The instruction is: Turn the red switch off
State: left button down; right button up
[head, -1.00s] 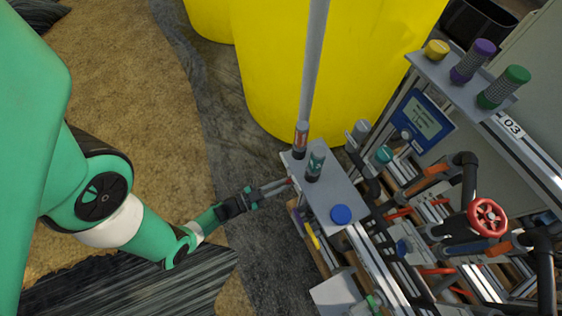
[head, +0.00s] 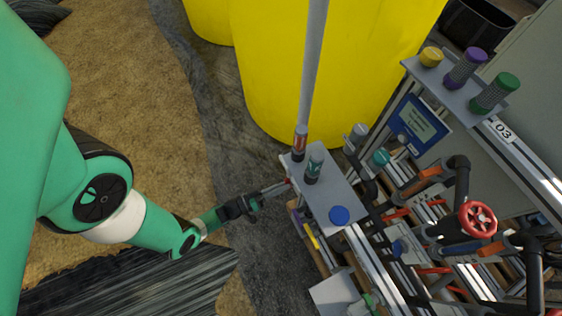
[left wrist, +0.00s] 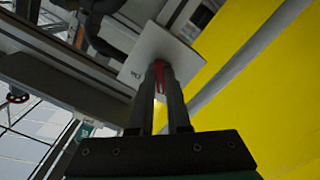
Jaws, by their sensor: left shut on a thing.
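The red switch (left wrist: 159,78) shows in the left wrist view as a red lever between my left gripper's fingers, in front of a pale square plate (left wrist: 158,54). My left gripper (left wrist: 163,72) is shut on it. In the head view, my left gripper (head: 287,184) reaches from the left to the side of a grey shelf plate (head: 327,193). Only a small bit of red shows at its fingertips there, so the switch's exact position is hard to tell. My right gripper is not in view.
A dark teal-capped bottle (head: 314,168) and a blue cap (head: 339,215) are on the shelf plate near my gripper. A yellow tank (head: 330,70) stands behind. Pipes and a red handwheel (head: 478,220) crowd the right. The floor left of the skid is open.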

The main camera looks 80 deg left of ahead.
pick_arm(q)
jog(key=shift+n, duration=0.6)
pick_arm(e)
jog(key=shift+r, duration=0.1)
pick_arm(q)
jog(key=c, duration=0.9)
grip_release()
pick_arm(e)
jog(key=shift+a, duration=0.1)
